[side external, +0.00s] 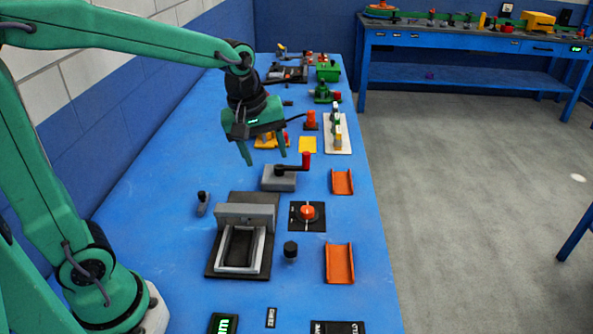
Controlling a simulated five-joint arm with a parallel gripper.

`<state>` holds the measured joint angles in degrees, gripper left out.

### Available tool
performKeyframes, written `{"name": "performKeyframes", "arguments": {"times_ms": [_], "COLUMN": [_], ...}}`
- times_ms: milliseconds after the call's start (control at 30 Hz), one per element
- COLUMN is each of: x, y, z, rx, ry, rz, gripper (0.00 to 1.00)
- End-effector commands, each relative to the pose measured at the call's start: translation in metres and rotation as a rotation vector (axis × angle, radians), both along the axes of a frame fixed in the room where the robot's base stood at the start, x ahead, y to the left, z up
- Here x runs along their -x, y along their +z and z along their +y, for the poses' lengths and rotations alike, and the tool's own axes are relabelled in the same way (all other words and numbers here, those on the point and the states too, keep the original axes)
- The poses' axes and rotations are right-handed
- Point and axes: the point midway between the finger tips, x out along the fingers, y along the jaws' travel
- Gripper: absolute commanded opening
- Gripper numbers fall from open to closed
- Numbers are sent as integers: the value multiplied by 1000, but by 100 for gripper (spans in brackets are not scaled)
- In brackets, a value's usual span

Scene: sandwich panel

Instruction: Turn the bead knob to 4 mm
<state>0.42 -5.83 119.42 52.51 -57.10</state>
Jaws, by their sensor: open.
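An orange-red knob (307,212) sits on a square black dial plate (298,226) with a white line and small marks. The marks are too small to read, so I cannot tell the setting, and no label shows that it is the bead knob. A black round knob (290,249) stands just below it on the bench. My gripper (263,157) points down, open and empty, with its two green fingers apart. It is above the bench, up and left of the orange-red knob, and touches nothing that I can see.
A grey frame fixture (240,271) is left of the knobs. Orange trays (339,263) line the right edge. A green-lit display (224,323) is cut off at the bottom.

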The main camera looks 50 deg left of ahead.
Motion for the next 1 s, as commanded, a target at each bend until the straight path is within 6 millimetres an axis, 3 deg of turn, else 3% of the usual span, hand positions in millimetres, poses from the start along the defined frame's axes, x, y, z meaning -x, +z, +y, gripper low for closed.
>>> {"name": "performKeyframes", "arguments": {"times_ms": [367,600,800,1000], "x": [-62,-95,-114,-121], "y": [-50,-91,-123,-138], "z": [-2,-3,-4,-4], "rx": [78,105,114,116], "ry": [417,689,874,961], "rz": [110,173,209,223], "gripper": [55,55,55,55]}}
